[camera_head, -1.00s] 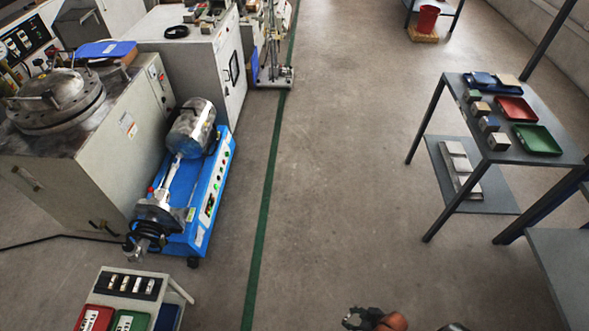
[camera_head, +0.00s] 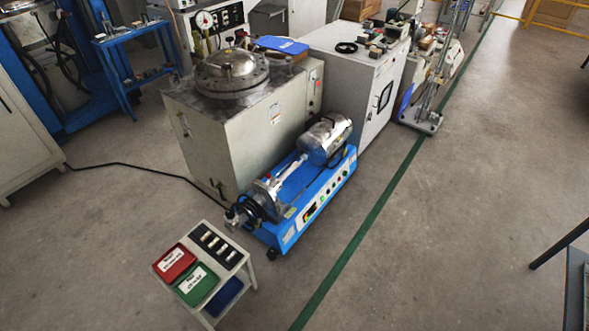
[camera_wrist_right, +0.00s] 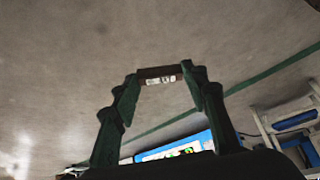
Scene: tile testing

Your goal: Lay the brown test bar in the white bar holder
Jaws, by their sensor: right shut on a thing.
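The brown test bar (camera_wrist_right: 148,73), with a white label on its side, is in the right wrist view. My right gripper (camera_wrist_right: 160,81) is shut on it, with one dark green finger at each end. The bar is in the air above the grey floor. The head view shows neither of my grippers. I cannot make out a white bar holder for certain. A small off-white cart (camera_head: 246,277) stands at lower left in the head view, with a dark rack (camera_head: 230,254) holding several small whitish pieces on its top.
Red (camera_head: 172,265) and green (camera_head: 190,297) labelled trays lie on the cart's top, with a blue bin (camera_head: 224,298) below. A blue motor machine (camera_head: 310,200) stands just behind the cart, beside a large grey cabinet (camera_head: 230,140).

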